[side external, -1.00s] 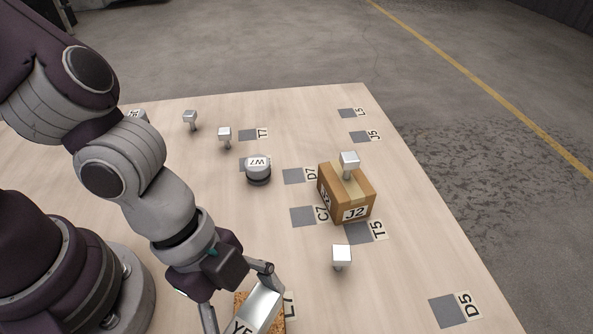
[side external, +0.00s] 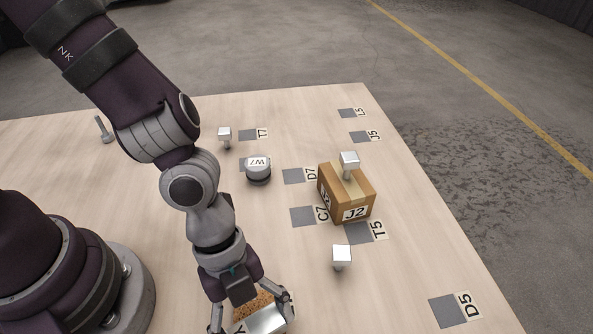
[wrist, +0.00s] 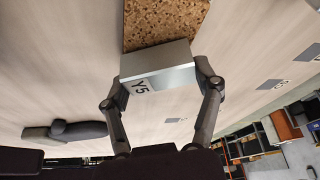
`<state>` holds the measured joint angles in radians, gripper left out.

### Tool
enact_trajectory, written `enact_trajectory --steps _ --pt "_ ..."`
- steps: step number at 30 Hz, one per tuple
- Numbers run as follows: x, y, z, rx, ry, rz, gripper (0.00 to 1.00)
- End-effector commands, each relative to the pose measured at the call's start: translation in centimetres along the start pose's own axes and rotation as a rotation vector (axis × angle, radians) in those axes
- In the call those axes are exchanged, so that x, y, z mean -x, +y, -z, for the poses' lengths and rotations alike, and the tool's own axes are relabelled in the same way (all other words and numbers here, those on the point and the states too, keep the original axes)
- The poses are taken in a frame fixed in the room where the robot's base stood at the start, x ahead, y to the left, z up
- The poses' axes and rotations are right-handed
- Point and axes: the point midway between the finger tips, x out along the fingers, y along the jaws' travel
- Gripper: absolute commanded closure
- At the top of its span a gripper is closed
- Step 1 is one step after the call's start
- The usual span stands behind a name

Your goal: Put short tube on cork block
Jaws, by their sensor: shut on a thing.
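My gripper (side external: 252,312) is shut on a silver, boxy metal piece labelled Y5, which I take as the short tube (side external: 264,319); its lower part is cut off by the picture edge. In the wrist view the tube (wrist: 158,65) sits between both fingertips (wrist: 160,92). The speckled brown cork block (wrist: 165,22) shows just past the tube's far edge there. In the side view the cork block (side external: 252,301) shows behind the tube, between the fingers, partly hidden. I cannot tell whether the tube touches it.
A cardboard box labelled J2 (side external: 346,194) has a silver-topped piece (side external: 349,160) on it. Another such piece (side external: 341,256) stands in front. A round W7 item (side external: 258,171) and a small silver piece (side external: 225,136) stand farther back. The table's right side is mostly clear around pad D5 (side external: 447,311).

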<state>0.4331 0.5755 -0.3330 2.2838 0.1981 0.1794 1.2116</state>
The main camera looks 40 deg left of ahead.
Motion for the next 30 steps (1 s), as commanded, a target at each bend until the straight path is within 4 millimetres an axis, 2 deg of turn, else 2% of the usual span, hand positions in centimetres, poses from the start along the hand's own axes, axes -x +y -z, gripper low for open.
enact_trajectory --steps 2,3,8,20,23,30 --pt "-0.2 0.0 -0.1 0.001 0.0 -0.001 0.73" --pt "-0.2 0.0 -0.1 0.0 0.0 -0.001 0.32" --pt "-0.2 0.0 -0.1 0.0 0.0 0.0 0.11" --pt "0.3 -0.1 0.0 0.0 0.001 0.003 0.09" --pt "1.7 -0.2 0.0 0.001 0.001 0.007 0.09" --pt "7.4 -0.3 0.0 0.004 0.0 0.013 0.09"
